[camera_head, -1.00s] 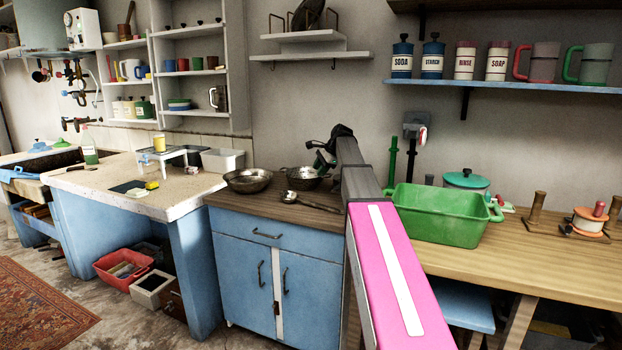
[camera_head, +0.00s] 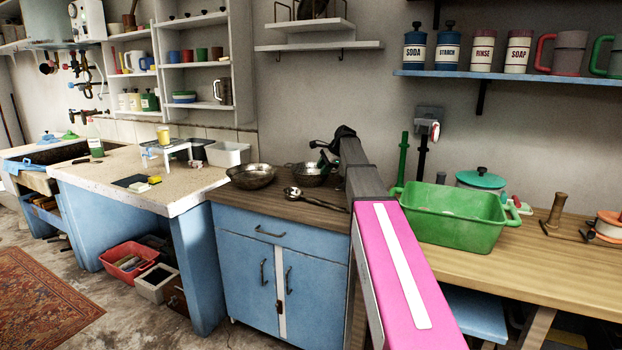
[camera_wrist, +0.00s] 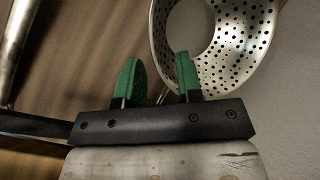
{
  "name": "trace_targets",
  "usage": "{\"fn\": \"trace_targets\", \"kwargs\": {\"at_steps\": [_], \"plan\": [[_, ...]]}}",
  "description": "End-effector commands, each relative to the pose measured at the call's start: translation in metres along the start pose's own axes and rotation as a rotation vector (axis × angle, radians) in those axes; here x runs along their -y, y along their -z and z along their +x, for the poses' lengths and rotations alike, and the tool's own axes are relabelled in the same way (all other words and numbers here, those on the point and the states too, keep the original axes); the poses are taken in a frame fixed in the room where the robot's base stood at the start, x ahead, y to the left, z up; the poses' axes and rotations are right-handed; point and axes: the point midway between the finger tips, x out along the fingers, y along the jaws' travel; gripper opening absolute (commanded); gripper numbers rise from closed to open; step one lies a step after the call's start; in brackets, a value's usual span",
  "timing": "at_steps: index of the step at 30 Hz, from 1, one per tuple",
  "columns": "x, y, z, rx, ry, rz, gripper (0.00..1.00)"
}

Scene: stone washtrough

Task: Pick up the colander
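The colander (camera_head: 307,178) is a metal bowl with many small holes. It stands on the brown wooden top of the blue cabinet, partly hidden behind my gripper in the head view. In the wrist view the colander (camera_wrist: 235,70) fills the upper right. My gripper (camera_wrist: 160,72) has two green fingers set apart, with nothing clamped between them. The right finger overlaps the near wall of the colander; the left finger is outside it. I cannot tell whether they touch. In the head view my gripper (camera_head: 325,162) is at the colander's right side.
A metal bowl (camera_head: 250,177) stands left of the colander, and a ladle (camera_head: 312,198) lies in front. A green basin (camera_head: 452,222) is on the wooden table at right. The wall (camera_head: 320,110) is close behind the colander. A worktop (camera_head: 110,180) with a small white stand is at left.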

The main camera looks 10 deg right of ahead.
Motion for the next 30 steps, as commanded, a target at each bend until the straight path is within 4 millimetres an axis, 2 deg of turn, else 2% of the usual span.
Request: {"fn": "trace_targets", "kwargs": {"at_steps": [9, 16, 17, 19, 20, 30], "plan": [[-0.003, -0.004, 0.042, 0.001, -0.002, 0.0, 0.34], [-0.003, -0.004, 0.043, 0.0, -0.001, 0.0, 0.34], [-0.003, -0.004, 0.043, 0.0, -0.001, 0.0, 0.27], [-0.003, -0.004, 0.043, 0.0, -0.001, 0.0, 0.04], [-0.003, -0.004, 0.043, 0.0, -0.001, 0.0, 0.0], [-0.002, -0.005, 0.043, 0.001, 0.0, 0.0, 0.0]]}}
